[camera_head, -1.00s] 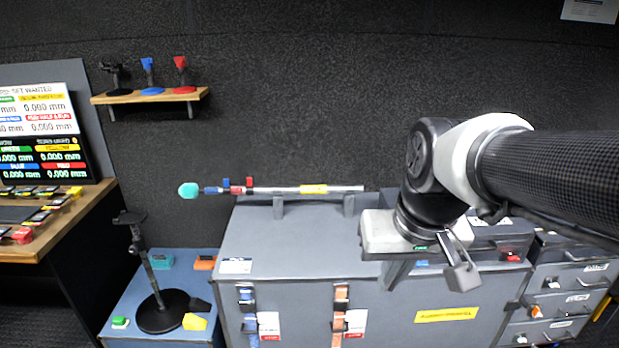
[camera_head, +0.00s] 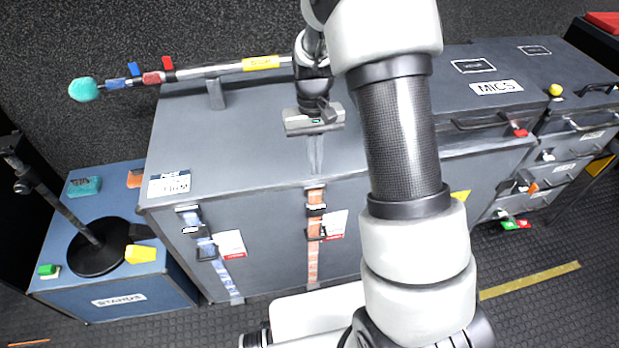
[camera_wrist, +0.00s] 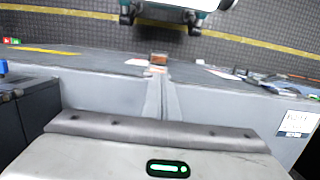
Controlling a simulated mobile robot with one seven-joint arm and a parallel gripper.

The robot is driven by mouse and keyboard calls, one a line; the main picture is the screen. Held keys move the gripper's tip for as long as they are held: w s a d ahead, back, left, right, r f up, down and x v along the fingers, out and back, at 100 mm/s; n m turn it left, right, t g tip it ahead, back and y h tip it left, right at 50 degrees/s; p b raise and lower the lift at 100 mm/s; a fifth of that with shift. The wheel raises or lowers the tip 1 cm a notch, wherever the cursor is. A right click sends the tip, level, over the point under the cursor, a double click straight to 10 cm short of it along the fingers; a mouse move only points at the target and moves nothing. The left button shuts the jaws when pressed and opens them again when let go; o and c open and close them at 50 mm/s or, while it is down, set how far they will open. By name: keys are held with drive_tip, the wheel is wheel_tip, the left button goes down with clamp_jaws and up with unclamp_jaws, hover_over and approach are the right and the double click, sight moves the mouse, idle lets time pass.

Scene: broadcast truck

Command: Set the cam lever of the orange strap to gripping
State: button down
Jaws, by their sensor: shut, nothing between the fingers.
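The orange strap (camera_head: 313,253) hangs down the front face of the grey case, with a dark cam buckle (camera_head: 316,211) near the top edge. A red and white tag (camera_head: 334,225) sits beside it on the right. My gripper (camera_head: 316,168) is shut and empty, pointing down at the case's top front edge, just above the strap. In the wrist view my closed fingers (camera_wrist: 162,80) reach toward the orange strap's top (camera_wrist: 159,58) at the case edge. I cannot tell from these views how the cam lever is set.
A blue strap (camera_head: 222,270) with its own buckle and tag (camera_head: 230,244) hangs to the left on the grey case (camera_head: 240,130). A boom pole (camera_head: 225,70) rests on supports at the back. A blue stand box (camera_head: 60,295) is at the left; drawers (camera_head: 560,150) at the right.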

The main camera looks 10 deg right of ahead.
sight(317, 208)
drive_tip(key=shift+w+f, duration=0.1)
drive_tip(key=shift+f, duration=0.15)
drive_tip(key=shift+f, duration=0.1)
drive_tip(key=f, duration=0.3)
drive_tip(key=s+f+b, duration=0.1)
drive_tip(key=f, duration=0.2)
drive_tip(key=f+b, duration=0.1)
drive_tip(key=f, duration=0.2)
drive_tip(key=shift+s+f, duration=0.3)
drive_tip(key=shift+f, duration=0.05)
drive_tip(key=shift+b, duration=0.3)
